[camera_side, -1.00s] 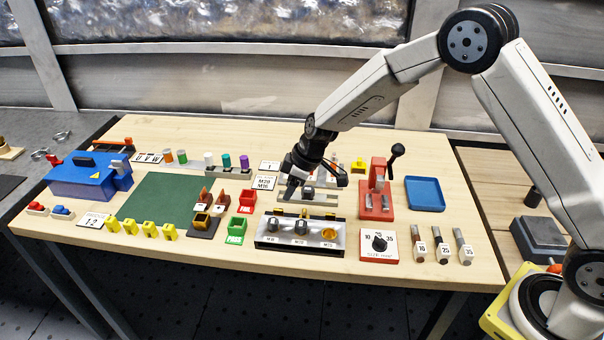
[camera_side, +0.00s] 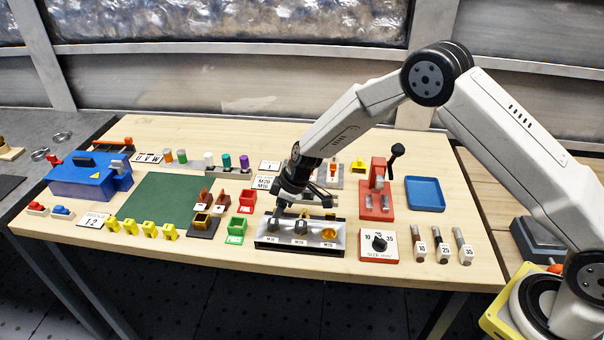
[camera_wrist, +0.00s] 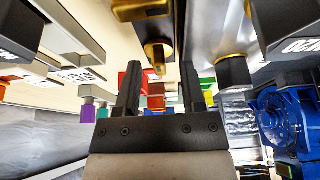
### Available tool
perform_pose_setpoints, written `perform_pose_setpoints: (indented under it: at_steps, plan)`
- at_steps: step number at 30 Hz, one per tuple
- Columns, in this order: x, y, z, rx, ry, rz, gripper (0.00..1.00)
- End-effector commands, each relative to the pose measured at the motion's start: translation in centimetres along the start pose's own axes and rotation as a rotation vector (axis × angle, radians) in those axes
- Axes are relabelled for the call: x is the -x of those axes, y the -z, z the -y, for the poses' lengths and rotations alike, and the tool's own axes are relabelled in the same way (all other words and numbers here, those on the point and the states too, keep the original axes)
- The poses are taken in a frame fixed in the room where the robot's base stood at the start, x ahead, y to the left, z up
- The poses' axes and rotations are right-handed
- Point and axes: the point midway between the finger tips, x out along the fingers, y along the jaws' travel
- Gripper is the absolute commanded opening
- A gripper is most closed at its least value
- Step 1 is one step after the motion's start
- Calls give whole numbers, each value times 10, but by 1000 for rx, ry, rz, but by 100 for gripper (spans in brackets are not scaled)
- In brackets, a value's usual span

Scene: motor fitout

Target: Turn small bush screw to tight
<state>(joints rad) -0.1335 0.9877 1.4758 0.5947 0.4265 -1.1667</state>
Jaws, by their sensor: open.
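The metal block (camera_side: 258,236) with a row of bush fittings stands near the front edge of the table in the side view. Its left fitting (camera_side: 272,225), probably the small bush, is partly hidden by my gripper. My gripper (camera_side: 281,209) is tilted down just above and behind that left end. In the wrist view, my gripper (camera_wrist: 160,72) is open, its two dark fingers apart. A brass screw (camera_wrist: 157,54) shows between and beyond the fingertips, and no contact is visible. Whether it is the small bush screw I cannot tell.
Green and red bins (camera_side: 237,229) stand left of the block. A selector dial (camera_side: 379,243) stands right of it, with labelled tools (camera_side: 442,246) beyond. A red press (camera_side: 377,195) and a blue tray (camera_side: 424,194) are behind right. The green mat (camera_side: 160,200) is clear.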

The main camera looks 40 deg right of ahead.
Motion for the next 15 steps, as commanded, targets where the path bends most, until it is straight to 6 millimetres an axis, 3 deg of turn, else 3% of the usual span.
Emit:
perform_pose_setpoints:
  at_steps: [7,12,15]
  plan:
    - [0,0,0,0,0,0,51]
    - [0,0,0,0,0,0,0]
    - [0,0,0,0,0,0,0]
